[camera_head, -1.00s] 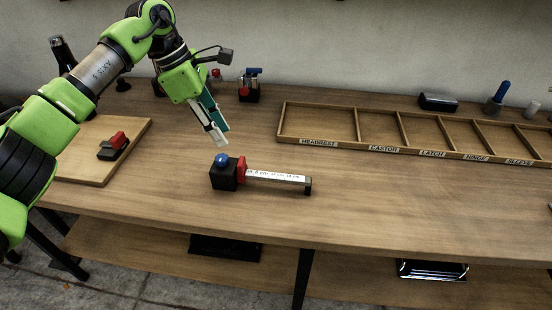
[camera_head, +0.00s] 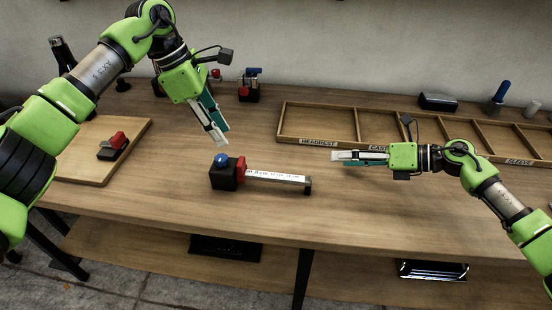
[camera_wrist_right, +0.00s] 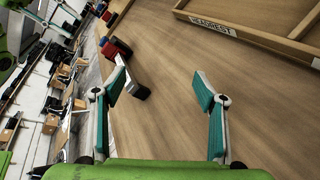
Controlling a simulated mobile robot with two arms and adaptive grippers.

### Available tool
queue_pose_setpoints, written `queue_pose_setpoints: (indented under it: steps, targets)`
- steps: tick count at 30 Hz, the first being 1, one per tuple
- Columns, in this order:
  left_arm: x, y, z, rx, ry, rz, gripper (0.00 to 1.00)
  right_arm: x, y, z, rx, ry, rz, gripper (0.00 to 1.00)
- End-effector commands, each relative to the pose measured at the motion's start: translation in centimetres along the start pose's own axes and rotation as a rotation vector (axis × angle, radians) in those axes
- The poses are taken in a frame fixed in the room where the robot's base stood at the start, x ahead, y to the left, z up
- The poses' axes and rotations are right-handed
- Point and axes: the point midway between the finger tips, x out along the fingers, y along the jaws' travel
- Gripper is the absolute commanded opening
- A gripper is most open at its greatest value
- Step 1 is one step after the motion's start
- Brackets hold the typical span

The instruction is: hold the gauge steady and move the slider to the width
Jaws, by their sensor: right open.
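The gauge is a black block (camera_head: 222,178) with a blue knob (camera_head: 221,159) on top and a white marked bar (camera_head: 278,177) running to the right, ending in a dark foot. The red slider (camera_head: 241,168) sits at the bar's left end, by the block. My left gripper (camera_head: 221,140) hangs just above the knob, apart from it; its finger gap is unclear. My right gripper (camera_head: 334,157) is open and empty, right of the bar's end, pointing left. In the right wrist view the bar (camera_wrist_right: 128,76) and red slider (camera_wrist_right: 109,48) lie toward the upper left, partly behind a finger.
A labelled wooden tray (camera_head: 330,142) lies behind my right gripper. A wooden board (camera_head: 75,166) with a black and red piece (camera_head: 113,146) is at the left. Small tools stand at the back. The table in front of the gauge is clear.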

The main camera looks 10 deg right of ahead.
Motion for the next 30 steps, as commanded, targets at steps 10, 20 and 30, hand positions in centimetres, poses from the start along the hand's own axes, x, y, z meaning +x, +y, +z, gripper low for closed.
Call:
queue_pose_setpoints:
  steps: [10, 20, 30]
  targets:
    - [0.0, 0.0, 0.0, 0.000, 0.000, 0.000, 0.28, 11.7, 11.1, -1.5, -0.757, 0.102, 0.180, 0.65]
    - [0.0, 0.0, 0.0, 0.000, 0.000, 0.000, 0.28, 14.8, 13.3, -1.8, -0.917, 0.111, 0.202, 0.65]
    - [0.0, 0.0, 0.0, 0.000, 0.000, 0.000, 0.28, 21.0, 14.1, -3.0, -0.913, 0.111, 0.204, 0.65]
